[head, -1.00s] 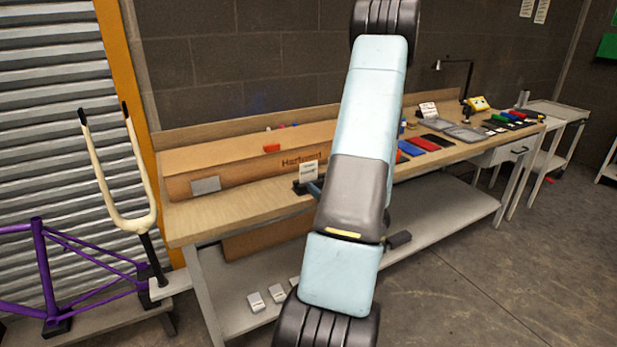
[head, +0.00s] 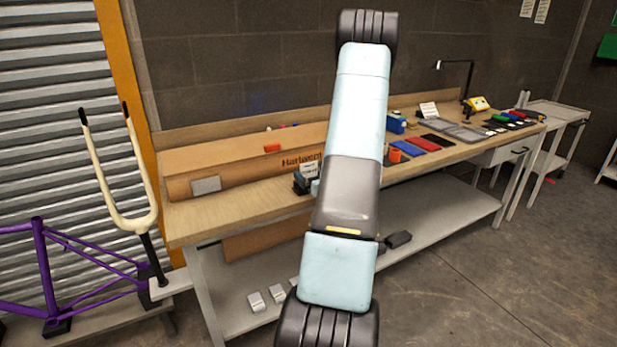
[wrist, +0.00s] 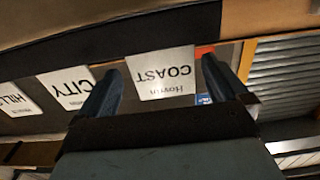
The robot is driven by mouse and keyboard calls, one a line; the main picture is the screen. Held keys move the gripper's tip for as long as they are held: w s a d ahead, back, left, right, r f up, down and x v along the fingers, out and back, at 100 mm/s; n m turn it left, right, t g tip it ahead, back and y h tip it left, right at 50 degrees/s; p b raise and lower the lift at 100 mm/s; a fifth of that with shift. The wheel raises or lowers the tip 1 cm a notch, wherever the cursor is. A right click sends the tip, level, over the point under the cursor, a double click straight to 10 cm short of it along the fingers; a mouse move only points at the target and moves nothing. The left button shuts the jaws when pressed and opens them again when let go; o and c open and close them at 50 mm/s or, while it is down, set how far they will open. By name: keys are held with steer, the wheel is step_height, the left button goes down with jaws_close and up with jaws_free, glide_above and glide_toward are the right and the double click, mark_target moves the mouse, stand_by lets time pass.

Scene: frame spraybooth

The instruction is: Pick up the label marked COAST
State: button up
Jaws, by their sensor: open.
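In the wrist view the COAST label (wrist: 161,73) is a white card with dark upside-down print. It shows between the two fingers of my gripper (wrist: 160,70), which is open, with a gap to each finger. I cannot tell whether the fingertips reach beside the card or stop short of it. In the head view my gripper (head: 304,184) is low over the left part of the bench, partly hidden by my arm. A white card (head: 309,171) shows there, its print too small to read.
A CITY label (wrist: 69,91) and a partly cut-off HILLS label (wrist: 15,101) stand to the left in the wrist view. A long cardboard box (head: 240,165) lies behind on the bench (head: 222,222). A cream fork (head: 128,215) and purple frame (head: 45,265) stand at left.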

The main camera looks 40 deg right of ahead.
mark_target(309, 173)
steer(key=shift+f+x, duration=0.15)
steer(key=shift+x, duration=0.85)
steer(key=shift+f+x, duration=0.1)
steer(key=shift+x, duration=0.85)
steer(key=shift+a, duration=0.2)
steer(key=c, duration=0.9)
steer(key=shift+r, duration=0.1)
steer(key=shift+c, duration=0.2)
